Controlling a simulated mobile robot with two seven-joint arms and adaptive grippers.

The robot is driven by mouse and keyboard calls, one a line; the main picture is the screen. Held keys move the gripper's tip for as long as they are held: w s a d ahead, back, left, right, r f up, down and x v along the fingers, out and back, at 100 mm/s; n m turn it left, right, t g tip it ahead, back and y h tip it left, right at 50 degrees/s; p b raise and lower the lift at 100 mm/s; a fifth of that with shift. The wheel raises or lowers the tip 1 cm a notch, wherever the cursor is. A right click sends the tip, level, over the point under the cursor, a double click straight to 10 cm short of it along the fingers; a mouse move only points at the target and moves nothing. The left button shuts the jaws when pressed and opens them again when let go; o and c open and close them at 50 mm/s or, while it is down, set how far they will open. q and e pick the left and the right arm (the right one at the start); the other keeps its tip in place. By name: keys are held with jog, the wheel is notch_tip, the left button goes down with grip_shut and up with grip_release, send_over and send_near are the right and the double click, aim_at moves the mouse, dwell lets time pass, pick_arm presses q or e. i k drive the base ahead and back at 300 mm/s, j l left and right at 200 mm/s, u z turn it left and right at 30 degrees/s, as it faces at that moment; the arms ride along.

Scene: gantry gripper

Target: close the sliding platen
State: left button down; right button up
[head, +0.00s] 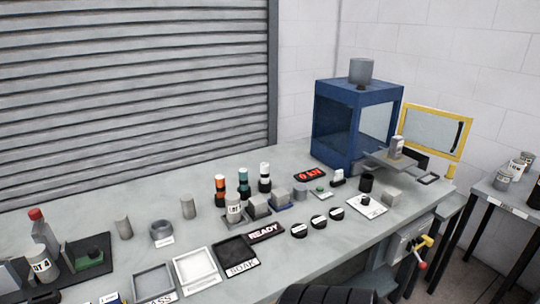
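The sliding platen (404,161) is a flat grey plate sticking out of the front right of the blue press cabinet (341,132). It is drawn out, with a small grey cylinder with a pale label (397,147) standing upright on it. The yellow-framed clear door (438,128) of the cabinet is swung open to the right of the platen. The inner end of the platen is hidden by the cabinet. Neither of my grippers shows in the head view.
A READY sign (264,232), black knobs (318,222), bottles, blocks and trays crowd the grey bench (130,258) in front and left of the cabinet. A red "0 kN" display (310,175) lies near the cabinet. A side table (508,196) with cans stands at right.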

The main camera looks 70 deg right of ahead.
aim_at(406, 164)
jog(key=z, duration=3.3)
